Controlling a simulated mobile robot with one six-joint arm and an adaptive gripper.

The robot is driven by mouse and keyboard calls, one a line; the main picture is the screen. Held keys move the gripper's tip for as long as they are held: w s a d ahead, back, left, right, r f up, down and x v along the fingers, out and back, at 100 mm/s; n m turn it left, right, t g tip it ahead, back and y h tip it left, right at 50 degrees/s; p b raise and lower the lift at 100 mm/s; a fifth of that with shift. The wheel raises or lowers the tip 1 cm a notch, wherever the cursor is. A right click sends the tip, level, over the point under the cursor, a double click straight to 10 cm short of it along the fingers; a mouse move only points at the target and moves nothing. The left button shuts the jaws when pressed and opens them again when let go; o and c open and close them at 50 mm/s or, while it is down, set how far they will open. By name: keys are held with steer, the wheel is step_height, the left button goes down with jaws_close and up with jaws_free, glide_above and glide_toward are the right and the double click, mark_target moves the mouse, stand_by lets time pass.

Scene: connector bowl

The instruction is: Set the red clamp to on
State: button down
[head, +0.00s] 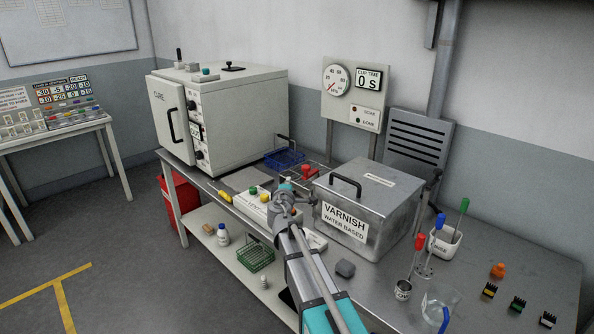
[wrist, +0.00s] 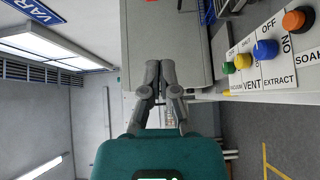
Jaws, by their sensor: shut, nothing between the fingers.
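A small red piece (head: 306,172), which looks like the red clamp, sits beside a wire frame at the left end of the varnish tank (head: 398,215). Its on or off position is too small to tell. My gripper (wrist: 157,72) is shut and empty in the wrist view, its two fingers together in front of a pale grey surface. In the head view my arm reaches over the bench and hides part of the control panel (head: 236,199). The gripper is apart from the red piece there; its fingertips are not clearly seen.
The panel's green (wrist: 228,68), yellow (wrist: 243,61), blue (wrist: 265,49) and orange (wrist: 293,20) knobs lie right of my fingers in the wrist view. The cure oven (head: 230,108) stands behind left. A blue basket (head: 284,159) is near the wire frame. Glassware and tools crowd the right.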

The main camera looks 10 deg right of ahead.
steer(key=shift+w+a+r+n+y, duration=0.2)
steer(key=shift+w+a+n+y, duration=0.15)
steer(key=shift+a+n, duration=0.2)
steer(key=x, duration=1)
steer(key=shift+s+d+r, duration=0.1)
steer(key=shift+s+d, duration=0.45)
steer(key=shift+d, duration=0.3)
steer(key=shift+s+d+r, duration=0.1)
steer(key=shift+s+d, duration=0.45)
steer(key=shift+d, duration=0.35)
